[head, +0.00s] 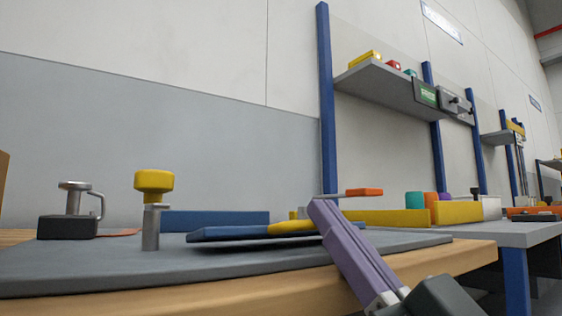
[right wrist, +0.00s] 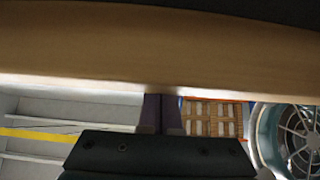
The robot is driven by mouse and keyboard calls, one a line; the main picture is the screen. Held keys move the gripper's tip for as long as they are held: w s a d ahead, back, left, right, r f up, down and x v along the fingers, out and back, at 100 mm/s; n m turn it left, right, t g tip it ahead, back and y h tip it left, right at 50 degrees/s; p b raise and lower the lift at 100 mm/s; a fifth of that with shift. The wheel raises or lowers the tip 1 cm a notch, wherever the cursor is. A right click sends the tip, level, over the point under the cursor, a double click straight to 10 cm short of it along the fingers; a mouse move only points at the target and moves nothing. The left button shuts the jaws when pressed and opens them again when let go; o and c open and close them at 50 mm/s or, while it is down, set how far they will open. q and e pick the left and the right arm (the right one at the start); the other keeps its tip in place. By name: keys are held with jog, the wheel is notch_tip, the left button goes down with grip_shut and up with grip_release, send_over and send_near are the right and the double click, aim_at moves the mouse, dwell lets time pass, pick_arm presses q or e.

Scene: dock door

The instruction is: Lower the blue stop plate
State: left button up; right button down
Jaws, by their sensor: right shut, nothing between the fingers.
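A flat blue plate (head: 235,234) with a yellow part (head: 292,227) lies slightly tilted above the grey mat, its right side higher. A second blue piece (head: 215,220) stands as a low strip behind it. I cannot tell for certain which is the stop plate. My right gripper (head: 318,208) has purple fingers and is shut and empty. Its tips overlap the plate's right end in the head view; contact is unclear. In the right wrist view the fingers (right wrist: 161,112) run up to the wooden edge, which hides their tips. My left gripper is not in view.
The grey mat (head: 90,277) covers a wooden table (head: 270,278). A yellow knob (head: 154,182) on a metal post stands left of the plate, and a metal clamp-like piece (head: 74,205) on a black block is farther left. A shelf (head: 385,88) hangs above right.

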dwell(0.4)
notch_tip(320, 180, up, 4)
jog(key=p, duration=0.4)
jog(key=shift+w, duration=0.1)
jog(key=v, duration=1)
jog(key=shift+s+d+r+p, duration=0.15)
jog(key=shift+s+p, duration=0.15)
jog(key=shift+p, duration=0.05)
